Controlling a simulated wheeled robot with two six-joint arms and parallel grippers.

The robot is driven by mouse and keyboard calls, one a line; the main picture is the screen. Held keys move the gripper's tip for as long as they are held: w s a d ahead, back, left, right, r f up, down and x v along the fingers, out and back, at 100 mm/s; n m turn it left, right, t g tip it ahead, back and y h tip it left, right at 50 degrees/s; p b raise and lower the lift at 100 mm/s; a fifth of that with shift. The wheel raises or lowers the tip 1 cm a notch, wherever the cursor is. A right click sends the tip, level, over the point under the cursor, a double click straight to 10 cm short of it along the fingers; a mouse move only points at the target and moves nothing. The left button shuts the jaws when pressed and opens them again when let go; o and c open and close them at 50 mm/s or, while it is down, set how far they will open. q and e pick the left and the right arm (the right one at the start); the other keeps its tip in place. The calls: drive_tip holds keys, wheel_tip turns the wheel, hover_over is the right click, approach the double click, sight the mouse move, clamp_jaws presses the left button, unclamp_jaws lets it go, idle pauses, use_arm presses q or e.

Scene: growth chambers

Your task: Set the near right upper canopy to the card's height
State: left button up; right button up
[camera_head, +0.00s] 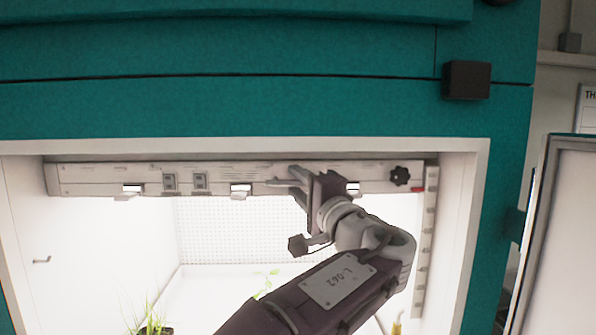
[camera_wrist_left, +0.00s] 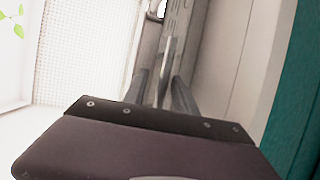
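The canopy (camera_head: 90,178), a long pale bar with small lit windows and a black knob (camera_head: 400,175), spans the top of the open chamber. A red mark (camera_head: 417,189) is at its right end, beside a notched upright rail (camera_head: 427,240). My left gripper (camera_head: 291,181) is at the canopy's front, right of its middle. In the left wrist view my left gripper (camera_wrist_left: 160,82) has its fingers apart, with a thin metal bar (camera_wrist_left: 166,60) showing between them. I cannot tell whether they touch it. My right gripper is not in view. No height card is readable.
The chamber's white frame (camera_head: 478,200) and teal front (camera_head: 250,110) surround the opening. A panel like an open door (camera_head: 565,230) stands at the right. Green plants (camera_head: 152,322) show low inside. A partly cut-off sign (camera_head: 588,105) hangs at the right edge.

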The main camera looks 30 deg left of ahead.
use_arm(q)
drive_tip(key=shift+s+d+r, duration=0.15)
drive_tip(key=shift+s+d, duration=0.1)
drive_tip(key=shift+d, duration=0.15)
drive_tip(key=shift+w+a, duration=0.1)
drive_tip(key=shift+w, duration=0.1)
clamp_jaws()
idle(0.9)
